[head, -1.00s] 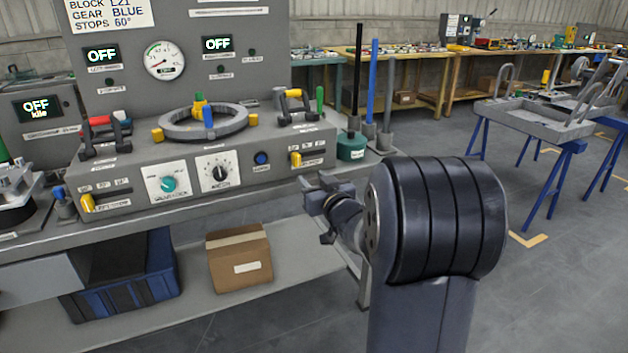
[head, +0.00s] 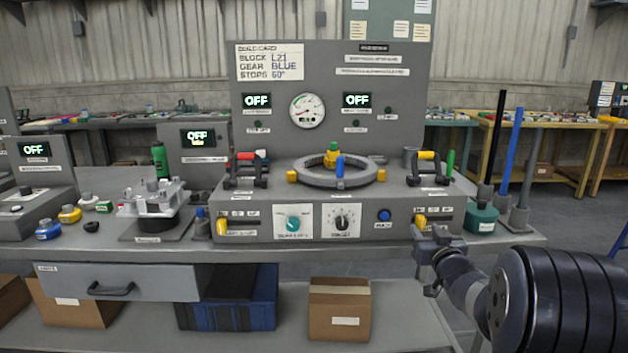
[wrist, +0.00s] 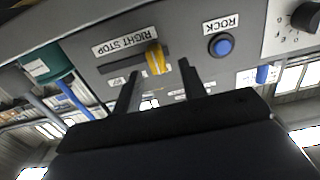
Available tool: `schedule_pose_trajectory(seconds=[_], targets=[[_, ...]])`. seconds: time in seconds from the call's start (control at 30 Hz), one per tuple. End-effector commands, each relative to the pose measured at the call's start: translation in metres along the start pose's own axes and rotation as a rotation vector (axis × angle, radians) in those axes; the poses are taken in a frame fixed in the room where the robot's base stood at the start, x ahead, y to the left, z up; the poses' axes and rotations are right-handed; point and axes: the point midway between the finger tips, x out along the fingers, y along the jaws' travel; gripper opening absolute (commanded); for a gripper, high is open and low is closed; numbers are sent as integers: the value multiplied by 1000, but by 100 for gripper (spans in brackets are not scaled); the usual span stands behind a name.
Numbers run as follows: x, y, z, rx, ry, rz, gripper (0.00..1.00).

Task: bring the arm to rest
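My gripper (head: 430,252) is at the lower right of the head view, in front of the console's right end. In the wrist view my gripper (wrist: 158,84) has its two dark fingers apart, with nothing between them. Beyond the fingertips is a yellow lever (wrist: 155,60) in the slot labelled RIGHT STOP; it also shows in the head view (head: 420,222). I cannot tell the exact gap, but the fingers look apart from it. My arm is bent, with its big dark joint at the right edge of the head view.
The grey console (head: 262,200) stands on the bench, with a ring (head: 335,180) on top and both panel displays reading OFF. A green pot (head: 481,218) and upright rods (head: 512,150) stand at its right. An open drawer (head: 120,283) juts out lower left.

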Motion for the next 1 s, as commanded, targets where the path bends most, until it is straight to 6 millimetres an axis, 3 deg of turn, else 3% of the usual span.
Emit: schedule_pose_trajectory(seconds=[0.3, 0.5, 1.0], targets=[[40, 0, 1, 0, 0, 0, 40], [39, 15, -1, -1, 0, 2, 40], [37, 15, 3, 1, -15, 9, 40]])
